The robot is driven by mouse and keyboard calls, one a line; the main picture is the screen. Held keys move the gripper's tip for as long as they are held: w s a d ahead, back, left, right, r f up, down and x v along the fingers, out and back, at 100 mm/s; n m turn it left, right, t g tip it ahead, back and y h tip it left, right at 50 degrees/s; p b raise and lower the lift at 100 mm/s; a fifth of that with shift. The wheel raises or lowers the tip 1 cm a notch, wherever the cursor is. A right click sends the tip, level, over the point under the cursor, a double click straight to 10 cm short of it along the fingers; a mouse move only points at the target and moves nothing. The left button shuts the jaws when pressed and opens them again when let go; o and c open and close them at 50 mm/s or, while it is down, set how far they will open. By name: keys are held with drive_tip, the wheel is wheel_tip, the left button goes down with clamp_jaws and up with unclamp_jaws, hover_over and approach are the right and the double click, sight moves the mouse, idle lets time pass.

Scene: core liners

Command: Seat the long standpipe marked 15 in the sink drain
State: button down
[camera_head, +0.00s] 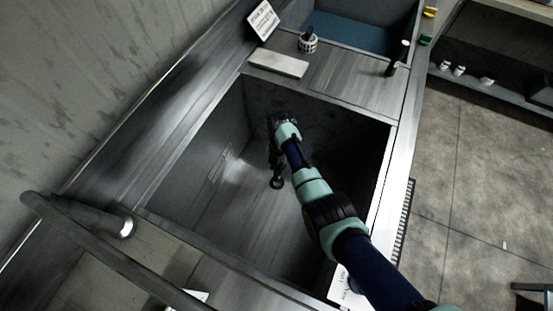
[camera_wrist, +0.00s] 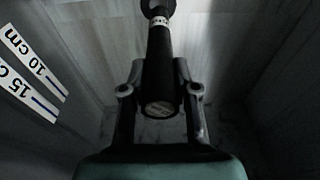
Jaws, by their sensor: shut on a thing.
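A dark standpipe (camera_wrist: 160,60) with a pale band near its far end stands between my gripper's fingers in the wrist view. My gripper (camera_wrist: 160,92) is shut on it near its near, round end, which bears a small label too blurred to read. The pipe's far end meets a dark round shape (camera_wrist: 157,4) at the top edge; I cannot tell whether it is in it or only above it. In the head view my gripper (camera_head: 275,155) is down inside the sink basin (camera_head: 230,215), with a dark ring (camera_head: 277,183) just below it. The drain itself is not clearly seen.
A pale block (camera_head: 278,63), a small round holder (camera_head: 308,43) and a dark upright post (camera_head: 396,60) stand on the ledge behind. The basin floor on the left is clear.

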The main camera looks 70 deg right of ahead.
sight(277, 173)
drive_tip(key=shift+f+b, duration=1.6)
drive_tip(key=shift+f, duration=1.85)
drive_tip(key=shift+w, duration=0.1)
drive_tip(key=shift+f, duration=0.2)
drive_tip(key=c, duration=0.9)
unclamp_jaws()
drive_tip(key=r+p, duration=0.2)
drive_tip(key=r, duration=0.2)
drive_tip(key=d+r+p, duration=0.1)
drive_tip(key=r, duration=0.3)
drive_tip(key=r+p, duration=0.2)
drive_tip(key=r, duration=0.2)
drive_tip(key=shift+d+r+p, duration=0.15)
drive_tip(key=shift+d+p, duration=0.2)
drive_tip(key=shift+d, duration=0.05)
